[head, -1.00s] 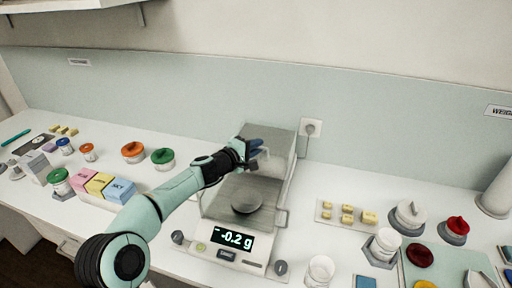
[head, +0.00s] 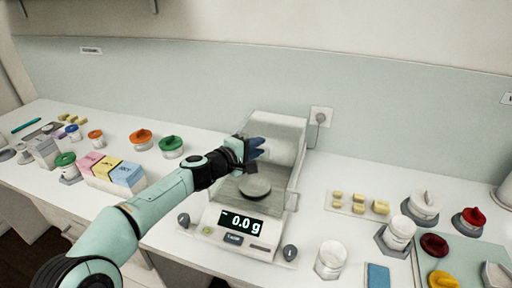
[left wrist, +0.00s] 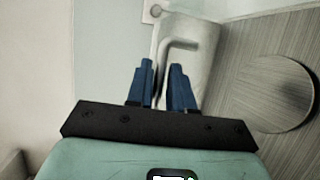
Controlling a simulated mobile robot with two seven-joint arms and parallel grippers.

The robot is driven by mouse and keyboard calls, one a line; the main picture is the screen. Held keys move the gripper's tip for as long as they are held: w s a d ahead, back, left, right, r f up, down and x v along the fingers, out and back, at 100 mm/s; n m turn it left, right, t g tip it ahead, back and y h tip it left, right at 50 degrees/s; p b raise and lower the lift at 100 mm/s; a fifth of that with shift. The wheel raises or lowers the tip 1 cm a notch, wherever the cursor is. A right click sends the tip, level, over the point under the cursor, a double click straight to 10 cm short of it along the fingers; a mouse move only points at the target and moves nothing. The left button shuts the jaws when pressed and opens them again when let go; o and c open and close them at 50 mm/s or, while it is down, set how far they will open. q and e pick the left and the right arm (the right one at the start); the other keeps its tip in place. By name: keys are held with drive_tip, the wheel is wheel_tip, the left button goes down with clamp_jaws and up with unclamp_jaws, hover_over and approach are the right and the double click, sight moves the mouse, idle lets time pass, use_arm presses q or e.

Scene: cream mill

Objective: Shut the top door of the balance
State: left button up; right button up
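The balance (head: 240,227) stands on the bench and its display reads 0.0 g. Its round pan (head: 254,186) shows through the chamber top, and also at the right of the left wrist view (left wrist: 272,94). The pale top door (head: 272,150) lies toward the back of the balance, leaving the front part over the pan uncovered. Its bent handle (left wrist: 180,45) is just ahead of my left fingertips in the left wrist view. My left gripper (head: 256,148) is over the balance's left side; its blue fingers (left wrist: 162,68) are slightly apart. My right gripper is out of view.
Right of the balance are yellow blocks on a tray (head: 333,207), a white cup (head: 330,260) and lidded jars (head: 423,205). Left are coloured boxes (head: 127,174) and jars with orange and green lids (head: 171,146). A wall socket (head: 320,117) is behind.

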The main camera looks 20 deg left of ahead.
use_arm(q)
drive_tip(key=shift+s+a, duration=0.25)
drive_tip(key=shift+s, duration=0.15)
drive_tip(key=b+v, duration=0.3)
drive_tip(key=v, duration=0.9)
drive_tip(key=shift+s, duration=0.25)
drive_tip(key=shift+r, duration=0.15)
